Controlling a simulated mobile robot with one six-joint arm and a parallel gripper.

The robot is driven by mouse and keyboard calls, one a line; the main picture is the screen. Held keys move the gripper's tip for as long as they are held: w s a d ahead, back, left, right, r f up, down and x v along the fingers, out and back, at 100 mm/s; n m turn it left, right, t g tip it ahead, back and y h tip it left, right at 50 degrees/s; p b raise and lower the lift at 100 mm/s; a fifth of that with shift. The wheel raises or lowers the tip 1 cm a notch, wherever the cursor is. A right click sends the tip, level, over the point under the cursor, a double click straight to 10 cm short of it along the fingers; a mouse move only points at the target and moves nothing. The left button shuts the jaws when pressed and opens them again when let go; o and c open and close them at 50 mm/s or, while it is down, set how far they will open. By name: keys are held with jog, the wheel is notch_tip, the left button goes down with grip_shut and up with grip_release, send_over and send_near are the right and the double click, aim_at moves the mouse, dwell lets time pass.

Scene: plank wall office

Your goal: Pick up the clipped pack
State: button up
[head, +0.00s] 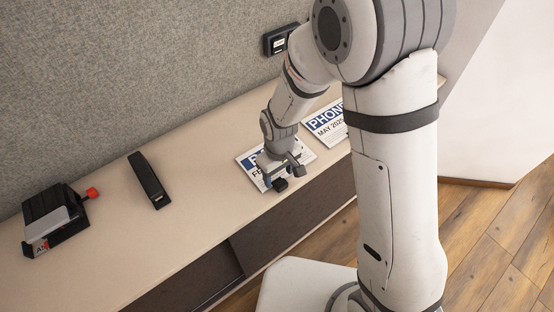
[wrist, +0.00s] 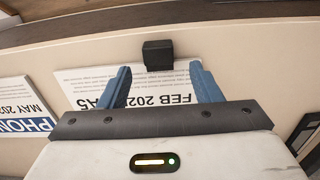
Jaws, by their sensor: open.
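The clipped pack is a white printed sheet stack (head: 250,160) with a blue heading, lying flat on the cabinet top below my gripper. In the wrist view the pack (wrist: 175,76) reads "FEB 202" upside down, and a black clip (wrist: 158,55) sits at its far edge. My gripper (wrist: 160,66) is open, with its two blue fingers apart and nothing held between them. The clip appears ahead of the gap between the fingertips. In the head view my gripper (head: 279,172) hangs over the pack and hides much of it. Contact cannot be told.
A second printed stack (head: 328,124), headed "PHONE MAY", lies beside the pack. A black stapler-like object (head: 149,180) and a dark device with a red knob (head: 56,218) stand farther left. A grey panel (head: 130,70) rises behind the cabinet top. The surface between stapler and pack is clear.

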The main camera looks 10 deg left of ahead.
jog(key=shift+f, duration=1.3)
jog(key=shift+c, duration=0.2)
grip_shut()
